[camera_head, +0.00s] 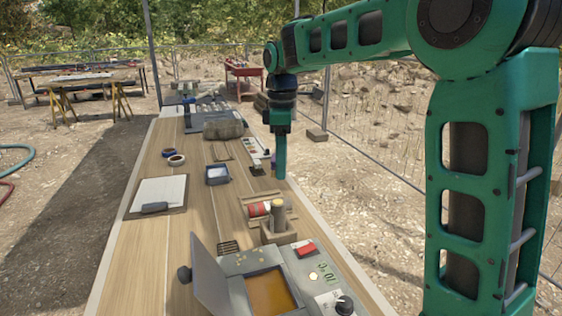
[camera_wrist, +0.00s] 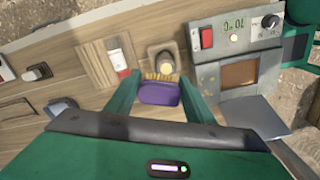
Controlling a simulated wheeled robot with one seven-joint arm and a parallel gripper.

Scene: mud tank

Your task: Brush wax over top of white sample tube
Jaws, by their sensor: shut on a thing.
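My gripper (camera_head: 280,172) hangs above the right side of the table in the head view. In the wrist view its two green fingers (camera_wrist: 158,92) are shut on a brush (camera_wrist: 159,94) with a purple body and yellowish bristles. An upright pale tan tube (camera_head: 278,211) stands in a wooden block (camera_head: 280,237); its round top also shows in the wrist view (camera_wrist: 165,61), just beyond the bristles. A red and white tube (camera_head: 257,209) lies in a wooden cradle beside the block. The grey wax bath (camera_head: 230,263) has amber wax (camera_head: 269,291) in its open well.
The wax bath's raised lid (camera_head: 208,276) stands at its left. A clipboard (camera_head: 159,193), a small blue tray (camera_head: 217,175), tape rolls (camera_head: 175,160) and a grey-brown bundle (camera_head: 222,130) lie farther along the table.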

